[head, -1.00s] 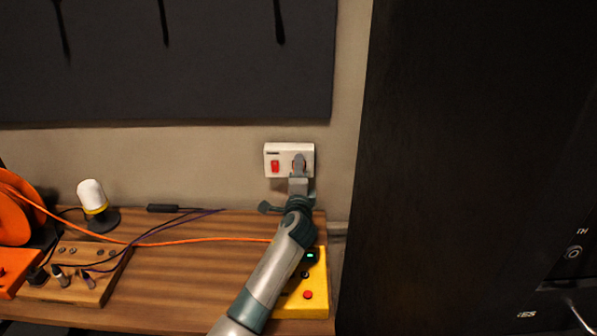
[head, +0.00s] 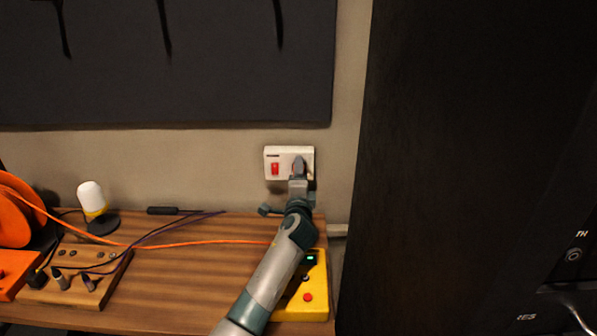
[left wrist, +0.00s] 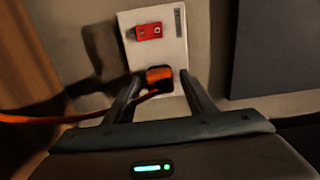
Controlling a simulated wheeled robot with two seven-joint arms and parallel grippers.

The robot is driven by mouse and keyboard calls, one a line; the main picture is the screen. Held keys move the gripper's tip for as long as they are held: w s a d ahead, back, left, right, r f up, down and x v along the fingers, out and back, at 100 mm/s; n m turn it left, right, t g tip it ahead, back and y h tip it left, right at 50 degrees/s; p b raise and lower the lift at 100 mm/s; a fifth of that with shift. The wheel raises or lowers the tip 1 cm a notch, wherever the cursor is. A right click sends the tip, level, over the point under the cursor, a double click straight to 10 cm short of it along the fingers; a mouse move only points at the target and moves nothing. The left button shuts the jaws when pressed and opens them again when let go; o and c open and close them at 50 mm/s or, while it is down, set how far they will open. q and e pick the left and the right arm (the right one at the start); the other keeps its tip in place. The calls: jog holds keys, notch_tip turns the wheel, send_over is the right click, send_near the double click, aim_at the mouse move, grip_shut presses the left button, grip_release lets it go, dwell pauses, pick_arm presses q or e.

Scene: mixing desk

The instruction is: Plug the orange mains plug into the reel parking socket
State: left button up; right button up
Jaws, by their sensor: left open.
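The orange mains plug (left wrist: 160,76) sits at the white wall socket (head: 289,151), which has a red switch, and shows between my fingers in the left wrist view. My left gripper (left wrist: 158,88) is open, with one finger on each side of the plug. In the head view my left gripper (head: 299,168) covers the socket's right half and hides the plug. An orange cord (head: 190,242) runs from the plug back to the orange reel (head: 14,215) at the far left. I cannot make out the reel's parking socket. My right gripper is not in view.
A yellow box (head: 318,298) with a red button sits on the wooden desk (head: 190,280) under my arm. A wooden block (head: 80,285) with dark leads and a white-topped lamp (head: 91,195) stand at left. A tall black cabinet (head: 460,150) stands at right.

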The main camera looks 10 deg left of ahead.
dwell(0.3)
pick_arm(q)
grip_shut()
jog(key=shift+s, duration=0.15)
jog(key=shift+p+v, duration=1.55)
jog(key=shift+v, duration=1.3)
